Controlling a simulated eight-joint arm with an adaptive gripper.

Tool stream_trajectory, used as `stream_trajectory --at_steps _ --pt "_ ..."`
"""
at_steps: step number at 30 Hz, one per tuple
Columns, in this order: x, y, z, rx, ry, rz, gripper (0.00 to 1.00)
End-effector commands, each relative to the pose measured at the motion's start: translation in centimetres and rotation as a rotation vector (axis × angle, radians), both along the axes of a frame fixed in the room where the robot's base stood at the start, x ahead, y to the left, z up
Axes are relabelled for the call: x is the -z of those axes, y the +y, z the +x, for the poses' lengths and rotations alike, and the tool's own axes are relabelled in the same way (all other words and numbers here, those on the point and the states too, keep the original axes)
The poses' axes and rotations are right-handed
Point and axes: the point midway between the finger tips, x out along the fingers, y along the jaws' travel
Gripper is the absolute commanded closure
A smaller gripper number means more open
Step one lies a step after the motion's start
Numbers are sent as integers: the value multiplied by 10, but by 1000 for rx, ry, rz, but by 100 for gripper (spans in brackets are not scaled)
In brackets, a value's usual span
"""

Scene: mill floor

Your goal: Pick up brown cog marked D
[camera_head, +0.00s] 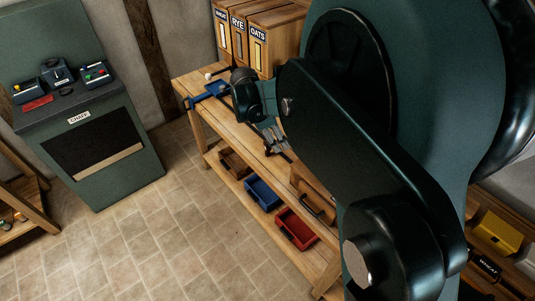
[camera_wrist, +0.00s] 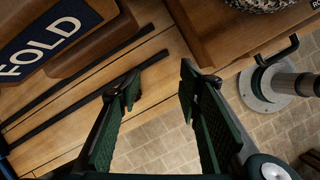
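I cannot make out a brown cog marked D in either view. In the wrist view my gripper (camera_wrist: 160,84) is open, with its two dark green fingers wide apart and nothing between them. Its tips show over the edge of a wooden bench, with the tiled floor visible between the fingers. In the head view my gripper (camera_head: 278,143) is small and partly hidden by my arm, over the workbench (camera_head: 202,98).
A brown object with a dark blue FOLD label (camera_wrist: 50,40) lies at upper left in the wrist view. A grey post with a round base (camera_wrist: 270,88) stands at right. The bench's lower shelf holds a blue bin (camera_head: 262,193) and a red bin (camera_head: 297,229).

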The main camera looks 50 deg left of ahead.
Motion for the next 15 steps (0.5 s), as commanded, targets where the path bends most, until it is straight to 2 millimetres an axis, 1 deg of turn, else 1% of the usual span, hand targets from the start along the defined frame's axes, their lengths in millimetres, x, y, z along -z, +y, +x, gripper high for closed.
stream_trajectory --at_steps 1,9,15 --pt "11 6 -2 -26 2 -4 65" --pt "29 38 -10 -183 12 -29 65" --pt "41 59 -17 -288 16 -49 65"
